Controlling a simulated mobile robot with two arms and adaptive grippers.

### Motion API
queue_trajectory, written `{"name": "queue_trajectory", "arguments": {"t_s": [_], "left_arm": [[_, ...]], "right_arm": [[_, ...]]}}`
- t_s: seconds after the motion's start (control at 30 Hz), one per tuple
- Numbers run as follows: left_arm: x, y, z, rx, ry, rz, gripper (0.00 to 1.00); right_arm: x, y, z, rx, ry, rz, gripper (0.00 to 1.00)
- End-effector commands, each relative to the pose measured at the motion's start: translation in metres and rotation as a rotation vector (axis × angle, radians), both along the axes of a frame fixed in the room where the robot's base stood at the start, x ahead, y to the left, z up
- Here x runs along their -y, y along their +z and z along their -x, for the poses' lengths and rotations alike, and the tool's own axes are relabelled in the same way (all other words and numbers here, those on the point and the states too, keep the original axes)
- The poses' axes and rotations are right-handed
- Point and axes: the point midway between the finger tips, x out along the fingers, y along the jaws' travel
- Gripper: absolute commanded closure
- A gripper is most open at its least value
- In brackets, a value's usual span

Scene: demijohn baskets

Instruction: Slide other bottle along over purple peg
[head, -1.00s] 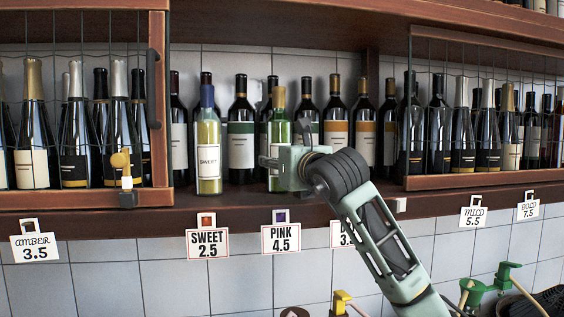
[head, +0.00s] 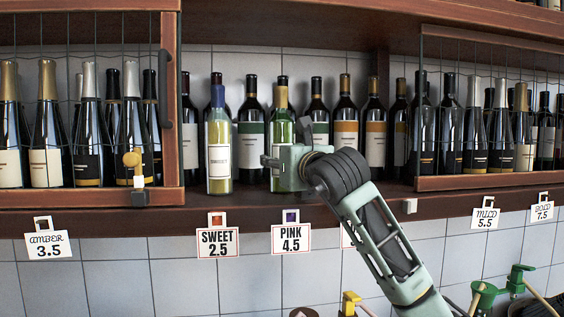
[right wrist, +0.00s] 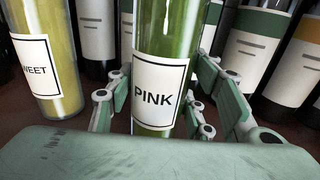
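The PINK bottle (head: 281,125), pale green with a white label, stands upright on the shelf. It stands above the PINK 4.5 tag and very slightly left of the purple peg (head: 291,216). The SWEET bottle (head: 219,150), yellow with a blue neck, stands to its left above the red peg (head: 217,220). My right gripper (head: 291,165) is at the PINK bottle and partly covers it. In the right wrist view its fingers (right wrist: 160,105) stand spread on both sides of the bottle (right wrist: 160,60), with small gaps visible. My left gripper is out of view.
Dark wine bottles (head: 250,130) stand in a row close behind. Wire-fronted wooden cabinets (head: 170,100) flank the bay. The shelf's front edge (head: 250,206) carries hanging price tags. Green and yellow taps (head: 482,295) stand below at the right.

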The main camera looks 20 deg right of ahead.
Motion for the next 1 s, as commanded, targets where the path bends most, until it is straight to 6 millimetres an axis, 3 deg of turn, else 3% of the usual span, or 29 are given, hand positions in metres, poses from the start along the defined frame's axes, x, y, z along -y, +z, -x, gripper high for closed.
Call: {"name": "queue_trajectory", "arguments": {"t_s": [0.17,0.57,0.77,1.0], "left_arm": [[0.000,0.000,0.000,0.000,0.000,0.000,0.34],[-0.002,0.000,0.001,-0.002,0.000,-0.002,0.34],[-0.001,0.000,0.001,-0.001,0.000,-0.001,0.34],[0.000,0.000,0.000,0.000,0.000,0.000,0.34]], "right_arm": [[0.000,-0.001,0.000,-0.001,0.000,0.000,0.34],[0.000,-0.003,0.005,-0.007,-0.001,0.001,0.34],[0.000,-0.002,0.035,-0.002,-0.001,0.003,0.34],[-0.001,-0.001,0.085,-0.001,-0.001,0.002,0.34]]}}
